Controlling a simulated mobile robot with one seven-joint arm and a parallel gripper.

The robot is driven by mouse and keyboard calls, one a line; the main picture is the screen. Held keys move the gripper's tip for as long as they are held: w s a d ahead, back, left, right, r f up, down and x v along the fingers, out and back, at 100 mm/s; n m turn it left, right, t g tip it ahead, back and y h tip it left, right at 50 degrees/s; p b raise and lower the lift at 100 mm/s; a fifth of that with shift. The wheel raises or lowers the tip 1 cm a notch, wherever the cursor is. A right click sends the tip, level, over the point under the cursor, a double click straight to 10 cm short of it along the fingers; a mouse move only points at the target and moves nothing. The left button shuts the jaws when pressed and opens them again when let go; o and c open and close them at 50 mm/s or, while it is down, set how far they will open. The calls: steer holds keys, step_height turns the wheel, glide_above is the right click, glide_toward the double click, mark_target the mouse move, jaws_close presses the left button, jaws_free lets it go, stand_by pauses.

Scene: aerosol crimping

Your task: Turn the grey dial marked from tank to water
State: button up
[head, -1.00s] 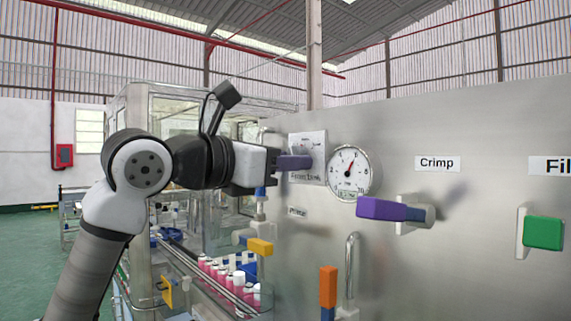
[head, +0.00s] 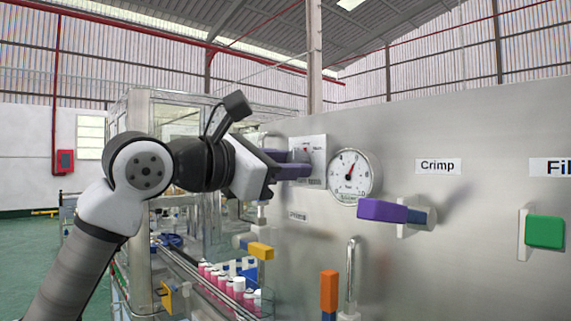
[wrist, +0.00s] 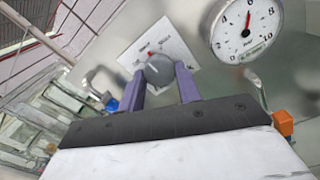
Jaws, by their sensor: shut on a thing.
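The grey dial (wrist: 158,69) sits on a white label plate (wrist: 132,56) on the metal panel. In the wrist view it is between the two purple fingers of my gripper (wrist: 159,76), which is shut on it. A small red mark shows at the dial's upper edge; the printed words beside it are too small to read surely. In the head view my gripper (head: 293,164) reaches the plate (head: 319,150) from the left, tilted, and its fingers hide most of the dial.
A round pressure gauge (head: 355,176) is just right of the plate. Further right a purple handle (head: 382,210) under "Crimp" and a green handle (head: 544,231) stick out. Below are an orange handle (head: 328,284), a yellow handle (head: 261,251) and bottles with pink bodies (head: 222,281).

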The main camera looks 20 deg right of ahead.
steer(key=o, duration=1)
steer(key=shift+c, duration=0.2)
steer(key=b+v, duration=0.4)
steer(key=v, duration=0.9)
steer(key=shift+a, duration=0.4)
steer(key=shift+s+r, duration=0.1)
